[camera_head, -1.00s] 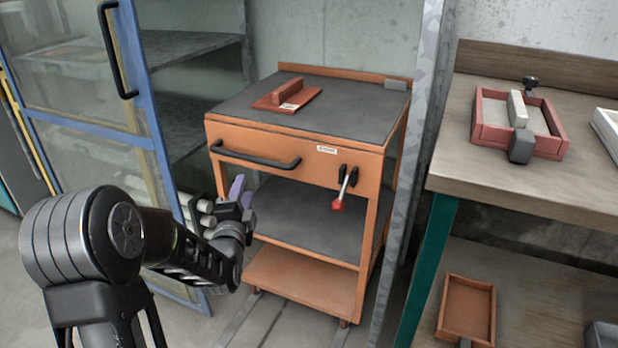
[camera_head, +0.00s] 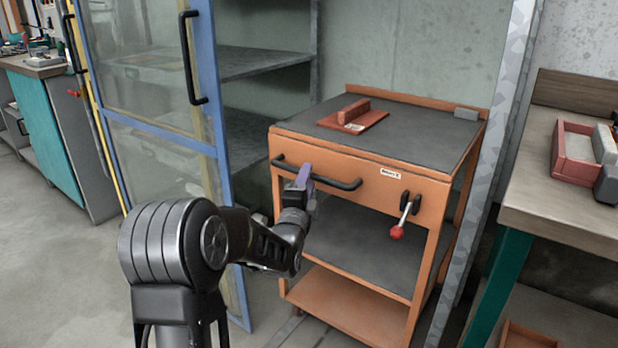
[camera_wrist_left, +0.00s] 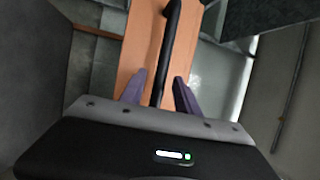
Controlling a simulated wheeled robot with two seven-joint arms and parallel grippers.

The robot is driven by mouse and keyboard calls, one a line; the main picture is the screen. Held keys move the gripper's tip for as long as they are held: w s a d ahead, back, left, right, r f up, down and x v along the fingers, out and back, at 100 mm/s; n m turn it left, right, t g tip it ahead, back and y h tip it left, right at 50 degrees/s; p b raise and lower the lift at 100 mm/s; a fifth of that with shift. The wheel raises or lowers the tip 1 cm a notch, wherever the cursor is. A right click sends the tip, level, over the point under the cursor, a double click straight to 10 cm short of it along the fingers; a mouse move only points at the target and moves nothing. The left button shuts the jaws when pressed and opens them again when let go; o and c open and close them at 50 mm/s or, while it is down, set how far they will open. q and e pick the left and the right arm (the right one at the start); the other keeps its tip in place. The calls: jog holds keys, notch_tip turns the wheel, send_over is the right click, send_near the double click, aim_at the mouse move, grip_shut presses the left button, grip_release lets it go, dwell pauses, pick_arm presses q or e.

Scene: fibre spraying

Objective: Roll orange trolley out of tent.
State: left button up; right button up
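The orange trolley (camera_head: 345,153) stands between the open blue-framed glass door and a grey post. It has a dark top, a lower dark shelf and a black bar handle (camera_head: 335,181) across its front. A lever with a red knob (camera_head: 397,232) hangs on its front right. My left gripper (camera_head: 304,180) is at the left part of the handle. In the left wrist view my left gripper (camera_wrist_left: 160,88) has its two purple fingers apart, with the black handle (camera_wrist_left: 166,55) running between them; gaps show on both sides. My right gripper is not in view.
A red-brown block tool (camera_head: 355,116) lies on the trolley top. The glass door (camera_head: 212,85) stands at left. The grey post (camera_head: 497,150) and a wooden workbench (camera_head: 560,205) are close at right. Open floor (camera_head: 50,260) lies at left.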

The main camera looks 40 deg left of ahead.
pick_arm(q)
jog(key=shift+x, duration=1.2)
grip_shut()
dwell(0.6)
